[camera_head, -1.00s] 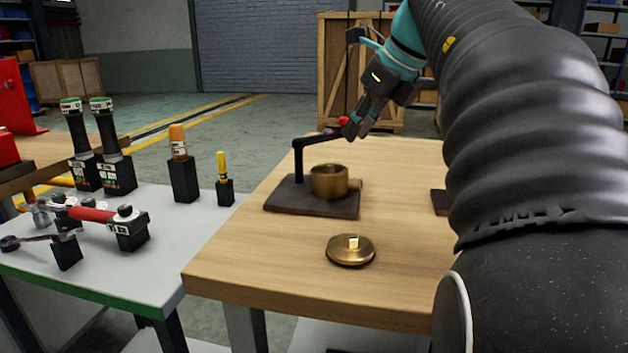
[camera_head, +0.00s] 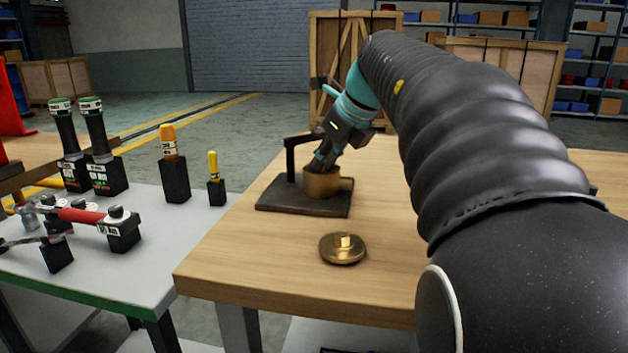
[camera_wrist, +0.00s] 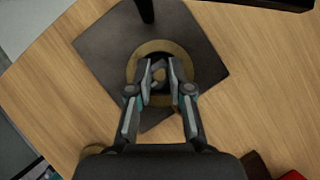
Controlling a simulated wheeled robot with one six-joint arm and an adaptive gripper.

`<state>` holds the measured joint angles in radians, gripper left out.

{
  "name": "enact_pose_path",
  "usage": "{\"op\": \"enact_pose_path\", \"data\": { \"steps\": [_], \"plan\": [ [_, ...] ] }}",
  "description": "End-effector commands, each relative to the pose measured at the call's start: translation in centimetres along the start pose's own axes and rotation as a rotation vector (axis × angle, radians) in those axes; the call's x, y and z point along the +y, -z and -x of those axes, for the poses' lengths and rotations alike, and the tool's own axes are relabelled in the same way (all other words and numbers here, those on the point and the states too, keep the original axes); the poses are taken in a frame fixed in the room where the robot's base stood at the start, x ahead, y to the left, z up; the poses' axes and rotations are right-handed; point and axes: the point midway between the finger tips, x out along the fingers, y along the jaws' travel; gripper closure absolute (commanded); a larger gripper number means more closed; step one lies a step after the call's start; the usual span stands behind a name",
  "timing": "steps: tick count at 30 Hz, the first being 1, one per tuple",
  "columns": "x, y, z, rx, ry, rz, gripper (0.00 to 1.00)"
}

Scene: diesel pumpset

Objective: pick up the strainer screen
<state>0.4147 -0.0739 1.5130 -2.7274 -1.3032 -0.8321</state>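The brass cup-shaped body (camera_head: 322,185) stands on a dark plate (camera_head: 275,200) on the wooden table. My gripper (camera_head: 320,166) points down into the cup's mouth; in the wrist view the fingertips (camera_wrist: 160,82) are parted over its round opening. The cup's rim (camera_wrist: 133,68) shows around the fingers. A small grey-tan piece (camera_wrist: 158,71) shows between the fingertips inside the opening. It may be the strainer screen's top, but most of it is hidden and I cannot tell. The fingers do not appear closed on it.
A black bent bracket (camera_head: 290,157) rises from the plate behind the cup, close to my gripper. A brass cap with a square boss (camera_head: 342,248) lies on the table in front. A grey bench (camera_head: 130,270) with tools in black holders stands at left. Red parts (camera_wrist: 292,175) show at the wrist view's edge.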

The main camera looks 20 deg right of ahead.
Motion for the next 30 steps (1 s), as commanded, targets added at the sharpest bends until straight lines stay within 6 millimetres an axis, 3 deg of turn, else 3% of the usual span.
{"op": "enact_pose_path", "data": {
  "steps": [3,6,20,30],
  "plan": [
    [0.0,0.0,0.0,0.000,0.000,0.000,0.80],
    [0.0,0.0,0.0,0.000,0.000,0.000,1.00],
    [0.0,-0.2,0.3,0.000,0.000,0.000,1.00],
    [0.0,-2.2,3.3,-0.001,-0.001,0.002,1.00]
  ]
}}
